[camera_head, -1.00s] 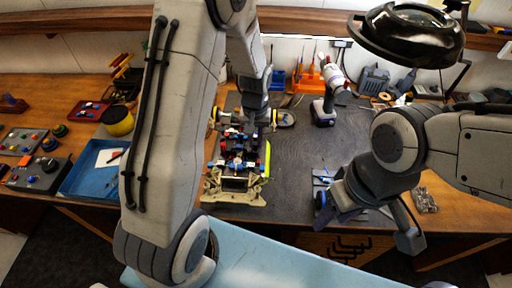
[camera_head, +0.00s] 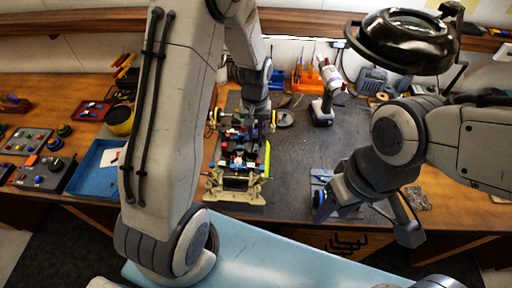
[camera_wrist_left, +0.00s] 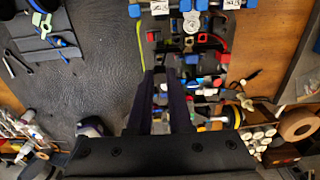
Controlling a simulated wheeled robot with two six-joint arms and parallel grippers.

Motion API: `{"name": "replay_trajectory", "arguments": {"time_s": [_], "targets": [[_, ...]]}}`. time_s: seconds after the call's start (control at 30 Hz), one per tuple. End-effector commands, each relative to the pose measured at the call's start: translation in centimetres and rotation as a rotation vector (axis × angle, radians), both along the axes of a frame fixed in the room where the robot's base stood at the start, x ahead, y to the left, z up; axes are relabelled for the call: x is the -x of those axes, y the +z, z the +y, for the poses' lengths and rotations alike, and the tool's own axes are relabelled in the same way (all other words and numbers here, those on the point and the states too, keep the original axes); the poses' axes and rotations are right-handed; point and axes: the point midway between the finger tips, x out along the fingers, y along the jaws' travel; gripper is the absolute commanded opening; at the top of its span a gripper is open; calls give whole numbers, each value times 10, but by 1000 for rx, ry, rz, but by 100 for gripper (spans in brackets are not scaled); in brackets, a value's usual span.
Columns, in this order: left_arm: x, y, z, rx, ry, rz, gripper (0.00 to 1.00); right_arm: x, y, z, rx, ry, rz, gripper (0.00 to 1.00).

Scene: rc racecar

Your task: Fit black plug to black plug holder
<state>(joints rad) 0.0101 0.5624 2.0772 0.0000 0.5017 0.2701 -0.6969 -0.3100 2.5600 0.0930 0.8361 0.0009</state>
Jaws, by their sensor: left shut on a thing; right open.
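The car chassis (camera_head: 236,184) lies on the dark mat, with red, blue and white parts along it and a yellow-green strip at its right side. My left gripper (camera_head: 254,112) points down over its far end. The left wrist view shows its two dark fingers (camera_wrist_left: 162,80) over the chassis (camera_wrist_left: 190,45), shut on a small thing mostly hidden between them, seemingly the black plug. I cannot pick out the black plug holder among the chassis parts. My right gripper (camera_head: 364,218) is open and empty near the front edge of the mat, well right of the chassis.
A blue tray (camera_head: 90,178) and control boxes (camera_head: 42,173) stand at the left.

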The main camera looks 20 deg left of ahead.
Motion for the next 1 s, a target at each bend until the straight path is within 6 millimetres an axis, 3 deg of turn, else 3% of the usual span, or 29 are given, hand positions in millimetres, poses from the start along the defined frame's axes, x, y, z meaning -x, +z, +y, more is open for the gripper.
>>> {"name": "replay_trajectory", "arguments": {"time_s": [0.1,0.37,0.77,1.0], "targets": [[3,4,2,0,1,-1,0,0,2,0,0,1,0,50],[33,27,21,0,2,0,0,0,12,0,0,9,-1,50],[35,27,21,0,0,0,0,0,13,0,0,10,-1,50],[35,13,21,0,0,1,0,0,2,0,0,8,-1,50]]}}
